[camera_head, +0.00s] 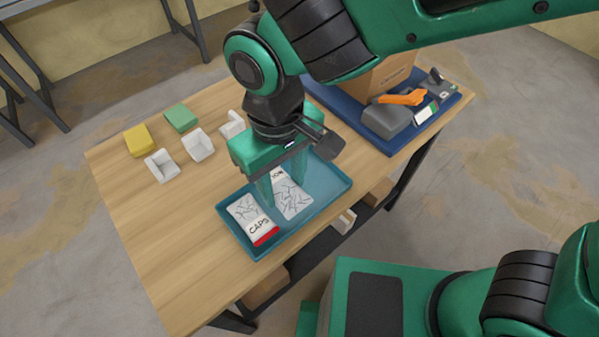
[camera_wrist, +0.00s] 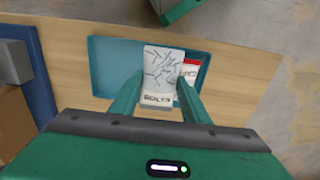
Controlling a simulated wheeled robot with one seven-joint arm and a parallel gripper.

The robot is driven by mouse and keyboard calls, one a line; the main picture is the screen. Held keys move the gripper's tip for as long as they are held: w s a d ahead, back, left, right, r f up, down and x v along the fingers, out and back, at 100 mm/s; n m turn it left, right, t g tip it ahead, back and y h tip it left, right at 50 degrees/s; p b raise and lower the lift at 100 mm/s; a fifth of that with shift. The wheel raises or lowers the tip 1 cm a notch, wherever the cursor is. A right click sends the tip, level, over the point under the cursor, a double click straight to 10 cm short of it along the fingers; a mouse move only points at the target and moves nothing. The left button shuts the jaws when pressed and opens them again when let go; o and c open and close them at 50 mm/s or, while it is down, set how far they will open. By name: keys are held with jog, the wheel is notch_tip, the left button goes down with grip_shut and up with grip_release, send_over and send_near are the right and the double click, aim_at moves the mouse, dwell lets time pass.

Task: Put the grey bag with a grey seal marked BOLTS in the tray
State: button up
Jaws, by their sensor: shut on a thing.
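The grey bag marked BOLTS (camera_head: 290,200) is between the fingers of my gripper (camera_head: 283,187), which is shut on it. In the wrist view the bag (camera_wrist: 164,68) shows its BOLTS lettering close to the fingers. The bag is over the teal tray (camera_head: 334,186), within its outline; I cannot tell whether it touches the tray floor. The tray also shows in the wrist view (camera_wrist: 104,62). A second bag marked CAPS (camera_head: 248,210), with a red seal, lies in the tray to the left of the BOLTS bag. My fingers hide part of the BOLTS bag.
White socket boxes (camera_head: 198,145), a yellow box (camera_head: 139,140) and a green box (camera_head: 181,117) stand at the table's left. A blue tray (camera_head: 404,146) at the right holds a cardboard box (camera_head: 378,80), an orange tool (camera_head: 402,97) and grey items. The table's front left is clear.

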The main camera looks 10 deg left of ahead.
jog(key=w+f, duration=0.1)
jog(key=w, duration=0.1)
jog(key=w+d+f, duration=0.1)
jog(key=w+f, duration=0.1)
jog(key=w+d+f, duration=0.1)
jog(key=w, duration=0.2)
jog(key=shift+w+f, duration=0.1)
jog(key=shift+f, duration=2.2)
jog(key=shift+d+f, duration=0.1)
jog(key=o, duration=1.1)
notch_tip(320, 180, up, 12)
jog(key=shift+w, duration=0.1)
